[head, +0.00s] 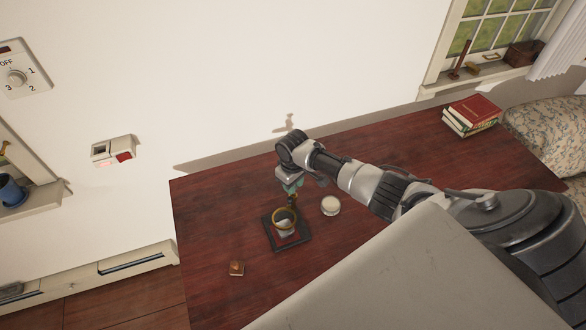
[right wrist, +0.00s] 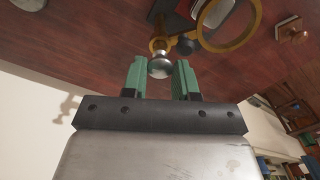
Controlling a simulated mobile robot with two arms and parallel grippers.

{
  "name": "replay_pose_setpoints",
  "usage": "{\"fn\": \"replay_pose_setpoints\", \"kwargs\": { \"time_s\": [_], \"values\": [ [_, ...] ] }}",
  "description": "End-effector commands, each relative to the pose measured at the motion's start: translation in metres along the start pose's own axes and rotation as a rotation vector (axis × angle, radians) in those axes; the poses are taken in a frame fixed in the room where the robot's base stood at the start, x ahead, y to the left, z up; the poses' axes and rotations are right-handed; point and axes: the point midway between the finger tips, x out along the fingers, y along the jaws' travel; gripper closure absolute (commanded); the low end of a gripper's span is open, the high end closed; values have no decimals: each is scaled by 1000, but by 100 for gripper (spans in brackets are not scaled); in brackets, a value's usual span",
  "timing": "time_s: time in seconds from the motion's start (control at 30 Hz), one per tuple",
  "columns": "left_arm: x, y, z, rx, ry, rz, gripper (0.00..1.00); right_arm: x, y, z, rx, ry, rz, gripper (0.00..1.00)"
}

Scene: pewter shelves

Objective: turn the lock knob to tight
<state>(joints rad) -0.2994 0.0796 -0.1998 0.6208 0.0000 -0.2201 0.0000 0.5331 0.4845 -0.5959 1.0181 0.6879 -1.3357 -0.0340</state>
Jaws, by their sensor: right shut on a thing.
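A small device with a black square base (head: 304,240) and an upright brass ring (head: 273,222) stands on the dark red table. In the right wrist view the large brass ring (right wrist: 254,32) shows at the top, with a round silver knob (right wrist: 161,66) near it, apparently the lock knob. My right gripper (head: 292,196) is above the back of the device. Its green fingers (right wrist: 160,72) are shut on the silver knob, one on each side. In the head view the knob is too small and covered to make out. No tight marking is readable. My left gripper is not in view.
A round white-topped object (head: 331,205) stands close right of the device. A small wooden block (head: 237,268) lies at the front left. Books (head: 472,115) are stacked at the far right. A dial (head: 17,77) marked OFF is on the wall.

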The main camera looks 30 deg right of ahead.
Motion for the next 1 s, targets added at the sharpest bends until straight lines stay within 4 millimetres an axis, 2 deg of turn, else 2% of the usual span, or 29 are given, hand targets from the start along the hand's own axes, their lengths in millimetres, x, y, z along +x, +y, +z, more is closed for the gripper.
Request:
{"fn": "replay_pose_setpoints", "kwargs": {
  "time_s": [0.33, 0.9, 0.93, 1.0],
  "values": [
    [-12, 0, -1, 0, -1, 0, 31, -1, 0, 0, 149, 1, -1, 95],
    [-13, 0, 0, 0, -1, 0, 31, -1, 0, -1, 178, 3, 0, 95],
    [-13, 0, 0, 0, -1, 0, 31, -1, 0, -1, 178, 3, 0, 68],
    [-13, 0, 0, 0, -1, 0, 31, -1, 0, -1, 178, 3, 0, 58]
  ]
}}
